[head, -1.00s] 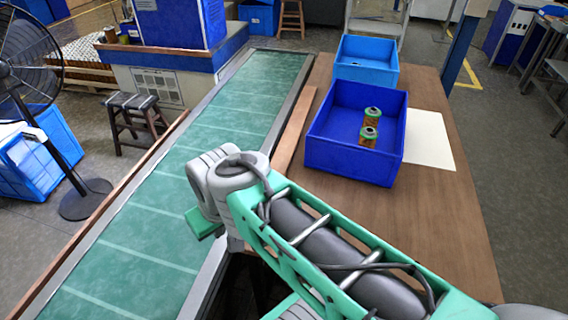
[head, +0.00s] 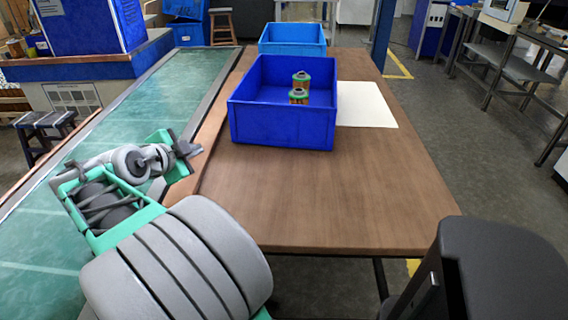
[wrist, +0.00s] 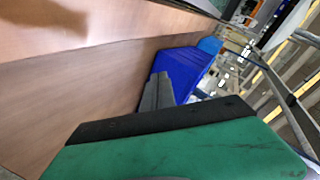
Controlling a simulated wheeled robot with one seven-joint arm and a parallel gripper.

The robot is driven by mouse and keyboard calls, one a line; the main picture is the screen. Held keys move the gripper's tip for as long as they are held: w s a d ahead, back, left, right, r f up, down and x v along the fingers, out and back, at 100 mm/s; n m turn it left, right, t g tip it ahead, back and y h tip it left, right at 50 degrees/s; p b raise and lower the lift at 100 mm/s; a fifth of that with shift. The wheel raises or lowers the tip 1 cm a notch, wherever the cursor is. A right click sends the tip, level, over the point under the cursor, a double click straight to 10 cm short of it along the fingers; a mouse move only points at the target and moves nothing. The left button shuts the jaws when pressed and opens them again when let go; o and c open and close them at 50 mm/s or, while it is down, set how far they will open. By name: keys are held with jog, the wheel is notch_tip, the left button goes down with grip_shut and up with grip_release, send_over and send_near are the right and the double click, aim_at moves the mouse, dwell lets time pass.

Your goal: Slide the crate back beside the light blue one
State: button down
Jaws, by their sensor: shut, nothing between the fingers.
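The dark blue crate (head: 281,124) sits on the wooden table, holding two green-and-orange filter cartridges (head: 300,88). The light blue crate (head: 292,35) stands just behind it, towards the table's far end. The dark blue crate overlaps a white sheet on its right. My gripper (head: 190,149) is at the left of the table, left of and nearer than the dark blue crate, apart from it. It is shut and empty. In the wrist view the shut fingers (wrist: 157,95) point towards the dark blue crate's side (wrist: 186,72), and part of the light blue crate (wrist: 210,45) shows beyond.
A white sheet (head: 364,104) lies on the table right of the dark blue crate. The green conveyor (head: 130,105) runs along the table's left, with a raised wooden strip (head: 212,125) between. The near part of the table (head: 330,200) is clear.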

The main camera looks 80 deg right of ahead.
jog(key=s+d+f+m+g+h+b, duration=0.1)
jog(key=s+d+m+g+b, duration=0.1)
jog(key=s+m, duration=0.1)
jog(key=s+d+f+m+g+h+b, duration=0.1)
jog(key=s+d+m+g+b, duration=0.1)
jog(key=s+m, duration=0.1)
jog(key=s+d+f+m+g+b, duration=0.1)
jog(key=s+d+f+m+g, duration=0.1)
jog(key=s+d+m, duration=0.1)
jog(key=shift+s+h+b, duration=0.4)
jog(key=shift+s, duration=0.5)
jog(key=s+d+r+m+g, duration=0.1)
jog(key=s+r+m+g, duration=0.15)
jog(key=s+m, duration=0.2)
jog(key=p, duration=0.3)
send_near(299, 121)
jog(key=shift+g, duration=0.35)
jog(key=x, duration=0.5)
jog(key=shift+s+f, duration=0.3)
jog(key=shift+w+d, duration=0.15)
jog(key=shift+d, duration=0.4)
